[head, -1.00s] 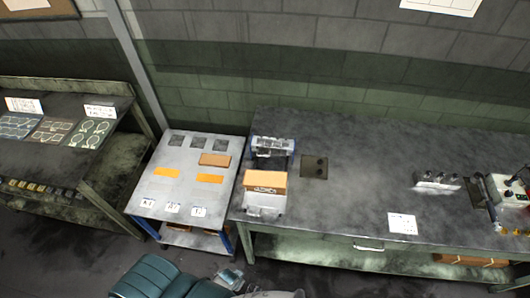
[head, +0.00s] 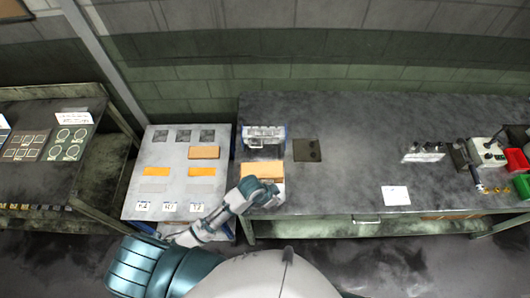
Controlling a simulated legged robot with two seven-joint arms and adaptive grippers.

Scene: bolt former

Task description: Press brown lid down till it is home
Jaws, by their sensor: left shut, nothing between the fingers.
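A brown lid (head: 262,169) lies on top of a small pale-based fixture at the left end of the long dark workbench (head: 350,170). My left gripper (head: 262,190) is shut and empty, at the front edge of the lid and covering part of it. I cannot tell whether it touches the lid. The gap, if any, under the lid is hidden. My right gripper is out of view.
A grey and blue device (head: 264,134) stands just behind the lid. To the left, a low grey table (head: 150,165) holds a brown block (head: 204,152), orange strips and label cards. A dark plate (head: 306,150) lies right of the lid. Bench centre is mostly clear.

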